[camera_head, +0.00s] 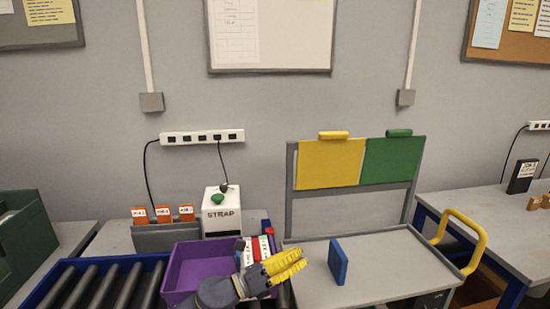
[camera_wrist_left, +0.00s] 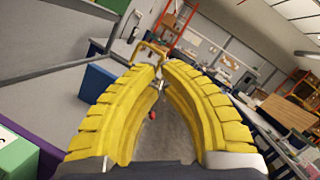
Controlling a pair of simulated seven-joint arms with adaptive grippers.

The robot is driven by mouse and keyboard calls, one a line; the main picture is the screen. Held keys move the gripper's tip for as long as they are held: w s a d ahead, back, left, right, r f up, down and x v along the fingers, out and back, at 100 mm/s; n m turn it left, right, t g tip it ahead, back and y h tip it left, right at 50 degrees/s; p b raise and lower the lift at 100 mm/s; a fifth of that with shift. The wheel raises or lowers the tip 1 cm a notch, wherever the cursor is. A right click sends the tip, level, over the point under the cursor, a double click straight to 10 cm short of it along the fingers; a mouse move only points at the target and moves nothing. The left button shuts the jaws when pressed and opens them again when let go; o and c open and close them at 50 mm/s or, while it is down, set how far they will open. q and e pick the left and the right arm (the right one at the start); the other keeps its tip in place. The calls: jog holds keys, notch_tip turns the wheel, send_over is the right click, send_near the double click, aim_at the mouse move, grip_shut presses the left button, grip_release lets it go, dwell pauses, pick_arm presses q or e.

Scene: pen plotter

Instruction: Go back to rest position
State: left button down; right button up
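My left gripper (camera_head: 292,264) has yellow ribbed fingers and is over the right side of the purple bin (camera_head: 187,266). Its fingers point right. My right gripper is in neither view.
A blue panel (camera_head: 338,261) stands upright on the grey table (camera_head: 386,262), right of my fingertips. Behind are yellow (camera_head: 330,165) and green (camera_head: 390,160) boards. A STRAP box (camera_head: 221,212) with a green button and a roller conveyor (camera_head: 95,284) lie left.

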pick_arm(q)
jog(key=s+a+f+n+t+y, duration=0.3)
jog(key=a+f+n+t+y, duration=0.25)
jog(key=a+n+y, duration=0.6)
jog(key=s+a+f+n+t+y, duration=0.35)
jog(key=a+f+n+y, duration=0.4)
jog(key=n, duration=0.75)
jog(key=s+a+f+n+g+y, duration=0.1)
jog(key=s+a+f+n+g, duration=0.2)
jog(key=s+a+f, duration=0.4)
jog(key=s+a+f+n+g+y, duration=0.25)
jog(key=s+a+g, duration=0.2)
jog(key=s, duration=0.55)
jog(key=s+a+f+n+g+y, duration=0.1)
jog(key=s+a+f+n+g, duration=0.25)
jog(key=s+a, duration=0.4)
jog(key=s+d+f+g+h, duration=0.1)
jog(key=s+d+f+h, duration=0.15)
jog(key=f, duration=1.45)
jog(key=s+d+f+g+h, duration=0.15)
jog(key=d+f, duration=0.25)
jog(key=f, duration=1.2)
jog(key=s+f+n+g, duration=0.2)
jog(key=s+f, duration=1.7)
jog(key=s, duration=0.2)
jog(key=shift+s+f+n+h, duration=0.2)
jog(key=shift+f+n+h, duration=0.05)
jog(key=shift+n+h, duration=0.1)
jog(key=shift+g, duration=0.25)
